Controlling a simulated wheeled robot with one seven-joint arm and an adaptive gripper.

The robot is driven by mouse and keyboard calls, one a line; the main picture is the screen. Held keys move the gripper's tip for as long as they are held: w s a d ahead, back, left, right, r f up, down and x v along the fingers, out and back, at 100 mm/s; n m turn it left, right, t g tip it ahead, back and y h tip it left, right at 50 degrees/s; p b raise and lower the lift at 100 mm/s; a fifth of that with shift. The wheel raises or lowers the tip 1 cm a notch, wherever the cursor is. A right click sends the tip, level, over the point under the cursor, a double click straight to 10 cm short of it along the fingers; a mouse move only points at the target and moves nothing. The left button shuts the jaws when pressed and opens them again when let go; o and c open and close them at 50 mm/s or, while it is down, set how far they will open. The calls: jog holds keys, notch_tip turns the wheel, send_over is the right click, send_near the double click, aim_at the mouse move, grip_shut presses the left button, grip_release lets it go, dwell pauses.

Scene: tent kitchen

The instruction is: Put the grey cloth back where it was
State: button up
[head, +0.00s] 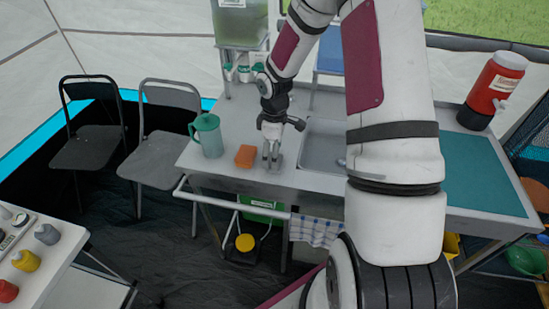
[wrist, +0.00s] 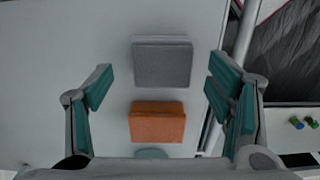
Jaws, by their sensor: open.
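A grey square block-like pad (wrist: 162,63), which may be the folded grey cloth, lies flat on the pale counter in the wrist view. In the head view it is mostly hidden by my gripper. My gripper (head: 271,165) is above the counter, left of the sink, pointing down. In the wrist view my gripper (wrist: 160,88) is open, with its teal-padded fingers apart to either side of the grey pad's near end. Nothing is held. An orange sponge (wrist: 157,122) lies beside the grey pad with a small gap; it also shows in the head view (head: 245,156).
A teal pitcher (head: 207,135) stands left of the sponge. The sink (head: 323,150) is to the right. A rail (head: 230,203) runs along the counter's front edge, with a blue-white checked towel (head: 316,231) hanging from it. A red cooler (head: 492,90) stands at far right.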

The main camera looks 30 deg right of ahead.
jog(key=s+a+r+m+t+h, duration=0.1)
jog(key=s+a+r, duration=0.15)
jog(key=r, duration=0.65)
jog(key=s+a+r+m, duration=0.2)
jog(key=s+r, duration=0.1)
jog(key=r, duration=0.5)
jog(key=s+a+r+m+t+h, duration=0.1)
jog(key=s+a+r, duration=0.2)
jog(key=r, duration=0.6)
jog(key=s+a+r+m+t+y, duration=0.1)
jog(key=s+a+r+m, duration=0.1)
jog(key=s, duration=0.5)
jog(key=s+a+r+m+t+y, duration=0.1)
jog(key=s+a+r+m+t, duration=0.1)
jog(key=s, duration=0.5)
jog(key=shift+s+a+r+m, duration=0.35)
jog(key=shift+a+r+m, duration=0.15)
jog(key=shift+a+r, duration=0.5)
jog(key=shift+a+f, duration=0.1)
